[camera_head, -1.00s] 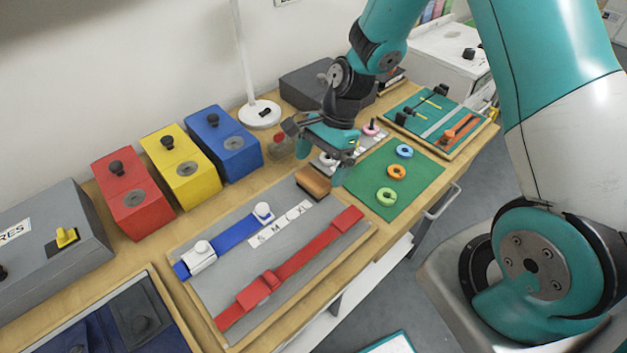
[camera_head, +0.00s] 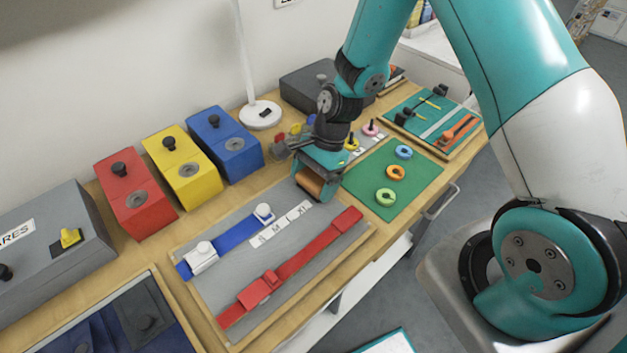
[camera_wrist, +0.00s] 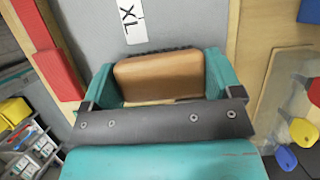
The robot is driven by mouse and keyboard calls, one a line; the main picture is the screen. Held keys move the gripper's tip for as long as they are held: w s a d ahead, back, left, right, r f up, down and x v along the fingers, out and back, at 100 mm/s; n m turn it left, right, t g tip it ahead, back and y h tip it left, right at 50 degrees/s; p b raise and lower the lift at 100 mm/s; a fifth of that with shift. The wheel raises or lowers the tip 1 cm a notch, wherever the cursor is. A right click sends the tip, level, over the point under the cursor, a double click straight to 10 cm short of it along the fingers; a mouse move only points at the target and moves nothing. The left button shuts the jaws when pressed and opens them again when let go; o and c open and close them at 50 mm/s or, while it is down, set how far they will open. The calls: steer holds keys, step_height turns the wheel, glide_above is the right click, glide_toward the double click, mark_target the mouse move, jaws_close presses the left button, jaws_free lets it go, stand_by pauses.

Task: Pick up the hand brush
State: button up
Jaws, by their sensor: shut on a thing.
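The hand brush has a brown wooden back (camera_wrist: 160,75) and a strip of dark bristles along its far edge. In the wrist view it sits between the two teal fingers of my gripper (camera_wrist: 158,82), which are shut on it. In the head view the brush (camera_head: 312,181) shows under my gripper (camera_head: 318,178), at the far right corner of the grey mat board (camera_head: 225,292). The gripper hides part of it. I cannot tell whether the brush touches the board.
On the board lie a blue strap (camera_head: 232,236), a red strap (camera_head: 300,257) and white size labels (camera_head: 280,227). Red (camera_head: 138,200), yellow (camera_head: 184,168) and blue (camera_head: 224,142) boxes stand behind. A green mat (camera_head: 413,184) with coloured rings lies to the right.

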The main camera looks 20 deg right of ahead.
mark_target(313, 178)
step_height(313, 178, up, 20)
steer(key=shift+b, duration=0.4)
